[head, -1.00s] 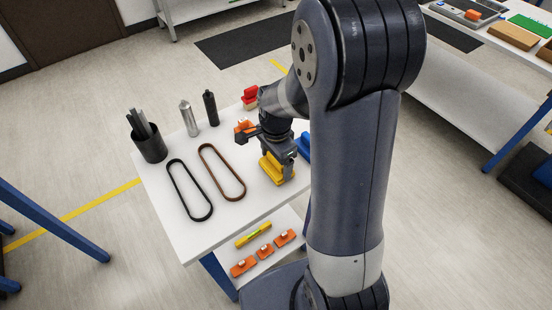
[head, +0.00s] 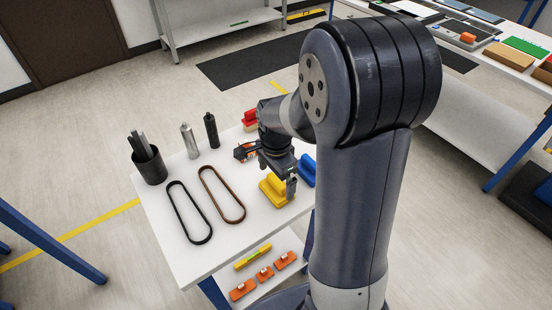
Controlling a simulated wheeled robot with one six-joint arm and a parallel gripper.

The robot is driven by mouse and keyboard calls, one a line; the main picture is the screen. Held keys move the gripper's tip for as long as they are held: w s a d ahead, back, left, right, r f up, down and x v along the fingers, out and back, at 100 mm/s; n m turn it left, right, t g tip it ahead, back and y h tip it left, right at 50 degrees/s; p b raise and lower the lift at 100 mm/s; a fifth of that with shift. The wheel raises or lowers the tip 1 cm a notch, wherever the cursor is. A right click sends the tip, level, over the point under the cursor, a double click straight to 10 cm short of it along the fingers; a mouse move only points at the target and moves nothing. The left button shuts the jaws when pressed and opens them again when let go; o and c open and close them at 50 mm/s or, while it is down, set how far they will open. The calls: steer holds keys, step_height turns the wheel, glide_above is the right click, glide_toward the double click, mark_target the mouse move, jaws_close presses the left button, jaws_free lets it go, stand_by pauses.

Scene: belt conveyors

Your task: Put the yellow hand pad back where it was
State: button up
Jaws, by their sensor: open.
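The yellow hand pad (head: 275,191) rests on the white table top, near its right front edge. It is a block with a raised grip. My gripper (head: 284,180) is just above and behind it, pointing down, with its jaws open. One finger shows close to the pad's right side; the other finger is largely hidden. I cannot tell whether the fingers touch the pad. A blue hand pad (head: 307,172) stands to the right of it, partly hidden by my arm. A red hand pad (head: 250,119) stands at the back.
On the white table (head: 190,252) lie a black belt (head: 188,212) and a brown belt (head: 221,194). A black cup with rods (head: 149,166), a silver cylinder (head: 190,141) and a black cylinder (head: 211,131) stand behind. The lower shelf holds orange items (head: 264,273) and a yellow level (head: 252,257).

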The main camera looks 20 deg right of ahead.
mark_target(276, 181)
step_height(276, 181, up, 10)
steer(key=shift+f, duration=0.25)
steer(key=shift+c, duration=0.2)
